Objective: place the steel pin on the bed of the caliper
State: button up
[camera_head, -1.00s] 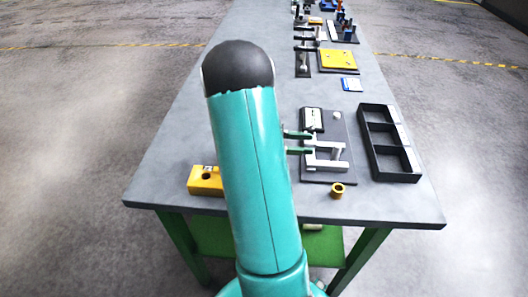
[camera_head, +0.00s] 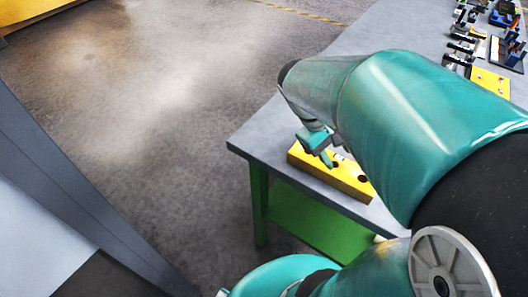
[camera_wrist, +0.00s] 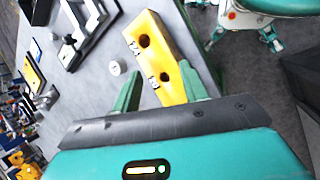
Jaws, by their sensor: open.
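A short pale grey round piece, which looks like the steel pin (camera_wrist: 117,67), stands on the table beside the yellow block (camera_wrist: 165,62) in the wrist view. The block has two dark holes with white markings beside them. The caliper (camera_wrist: 72,52), pale bars on a black plate, lies at the upper left of the wrist view. My gripper (camera_wrist: 160,75) is open and empty. Its green fingers reach over the block, and the pin is just outside the left finger. In the head view my gripper is above the block (camera_head: 345,180); the arm hides the caliper there.
The grey table (camera_head: 262,130) ends close to the block, with floor beyond. Other fixtures and a yellow plate (camera_head: 490,82) stand farther along the table. Bare tabletop lies between the pin and the caliper in the wrist view.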

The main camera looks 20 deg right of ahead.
jog(key=a+r+t+y, duration=0.2)
jog(key=a+r+t, duration=0.1)
jog(key=a, duration=0.5)
jog(key=w+a+r+m+t+y, duration=0.1)
jog(key=a+r+t+y, duration=0.1)
jog(key=a+t, duration=0.3)
jog(key=a+r, duration=0.1)
jog(key=a, duration=0.3)
jog(key=shift+a+r+m+t+y, duration=0.15)
jog(key=shift+a+m+t+y, duration=0.15)
jog(key=shift+t+y, duration=0.1)
